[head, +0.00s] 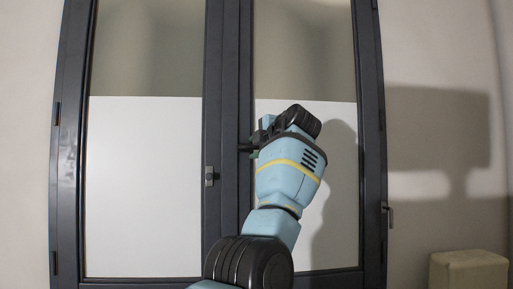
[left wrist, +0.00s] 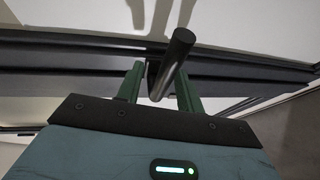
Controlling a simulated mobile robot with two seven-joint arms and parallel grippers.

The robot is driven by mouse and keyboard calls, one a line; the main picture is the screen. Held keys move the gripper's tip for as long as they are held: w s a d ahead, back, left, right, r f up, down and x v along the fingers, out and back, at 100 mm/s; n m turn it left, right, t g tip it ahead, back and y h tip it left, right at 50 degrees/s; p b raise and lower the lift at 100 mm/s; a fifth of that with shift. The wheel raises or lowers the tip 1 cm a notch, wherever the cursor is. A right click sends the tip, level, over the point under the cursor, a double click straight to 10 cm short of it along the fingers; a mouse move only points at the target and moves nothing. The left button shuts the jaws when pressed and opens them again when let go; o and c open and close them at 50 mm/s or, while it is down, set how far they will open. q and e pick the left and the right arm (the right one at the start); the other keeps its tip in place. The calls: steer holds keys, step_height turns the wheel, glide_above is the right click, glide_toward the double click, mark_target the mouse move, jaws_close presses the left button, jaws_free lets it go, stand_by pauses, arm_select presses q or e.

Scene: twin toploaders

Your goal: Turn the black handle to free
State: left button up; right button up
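The black handle (left wrist: 174,64) is a round dark bar in the left wrist view. It stands out from the dark frame toward the camera, slanting up to the right. My left gripper (left wrist: 160,80) has its two green fingers on either side of the handle, with gaps visible between them and the bar. In the head view my left gripper (head: 254,149) is at the middle frame of the double-leaf window, and my wrist hides most of the handle there. My right gripper is in neither view.
The dark-framed window (head: 228,60) has two tall glazed leaves. A small latch (head: 209,177) sits on the left leaf's inner edge. Another small handle (head: 388,211) is on the right outer frame. A beige block (head: 468,271) stands at lower right.

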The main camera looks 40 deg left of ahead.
arm_select(q)
steer(key=b+v, duration=0.1)
steer(key=v, duration=0.6)
steer(key=shift+d, duration=0.4)
steer(key=shift+s, duration=0.1)
stand_by(0.4)
